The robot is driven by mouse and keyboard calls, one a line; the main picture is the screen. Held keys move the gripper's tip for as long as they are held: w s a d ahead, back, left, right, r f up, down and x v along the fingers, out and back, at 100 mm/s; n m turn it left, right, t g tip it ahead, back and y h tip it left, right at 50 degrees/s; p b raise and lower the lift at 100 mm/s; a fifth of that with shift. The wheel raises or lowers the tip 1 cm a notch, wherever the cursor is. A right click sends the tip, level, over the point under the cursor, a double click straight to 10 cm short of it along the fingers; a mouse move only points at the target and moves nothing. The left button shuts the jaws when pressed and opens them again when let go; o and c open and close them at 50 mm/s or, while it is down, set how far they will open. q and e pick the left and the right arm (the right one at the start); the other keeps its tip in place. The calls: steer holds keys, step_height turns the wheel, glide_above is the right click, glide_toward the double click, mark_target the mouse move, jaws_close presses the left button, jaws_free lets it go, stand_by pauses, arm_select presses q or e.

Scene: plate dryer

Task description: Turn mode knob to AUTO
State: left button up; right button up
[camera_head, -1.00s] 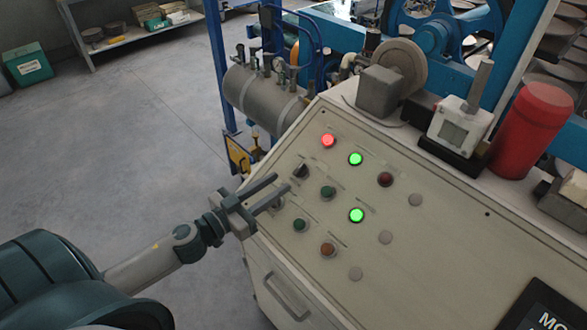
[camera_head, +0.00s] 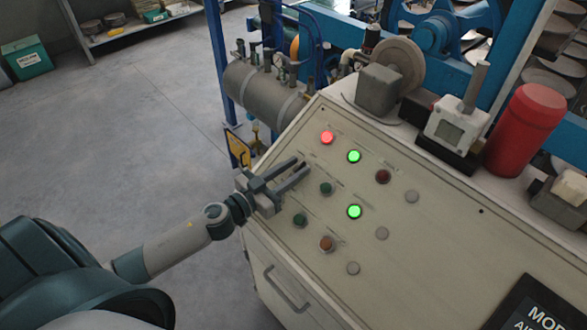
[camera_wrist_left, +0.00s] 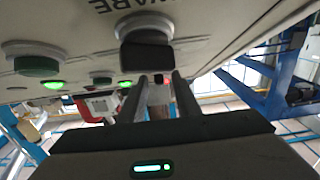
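The control panel (camera_head: 400,235) slopes up to the right in the head view. My left gripper (camera_head: 301,165) is open, its two fingers apart, low over the panel's left side. A small dark knob (camera_head: 302,167) shows at the fingertips; contact cannot be told. In the left wrist view, the open gripper (camera_wrist_left: 160,80) points past a black selector knob (camera_wrist_left: 147,56) on a round base, close to the camera. I cannot read which knob is the mode knob.
A red lamp (camera_head: 327,138), two lit green buttons (camera_head: 354,156) (camera_head: 354,211) and several unlit buttons are on the panel. A red cylinder (camera_head: 526,130) and a grey boxed device (camera_head: 456,128) stand on its back ledge. Open floor (camera_head: 130,130) lies left.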

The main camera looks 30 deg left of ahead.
arm_select(q)
steer(key=c, duration=0.7)
steer(key=shift+m+h, duration=0.5)
steer(key=m+g+h, duration=0.1)
steer(key=m+g+h+b, duration=0.1)
steer(key=m, duration=0.1)
steer(key=shift+w+a+h+b, duration=0.15)
steer(key=shift+a+h+b, duration=0.1)
steer(key=shift+h+b, duration=0.05)
steer(key=m+g+h, duration=0.1)
steer(key=m, duration=0.1)
steer(key=m+g+h+b, duration=0.1)
steer(key=m+g, duration=0.1)
steer(key=m+g+h, duration=0.1)
steer(key=m, duration=0.1)
steer(key=shift+w+a+r+h, duration=0.1)
steer(key=shift+w+a+h, duration=0.15)
steer(key=shift+h, duration=0.15)
steer(key=shift+c, duration=0.2)
steer(key=shift+m+g+h+b, duration=0.3)
steer(key=shift+m+g+b, duration=0.05)
steer(key=shift+m+g, duration=0.5)
steer(key=shift+g, duration=0.35)
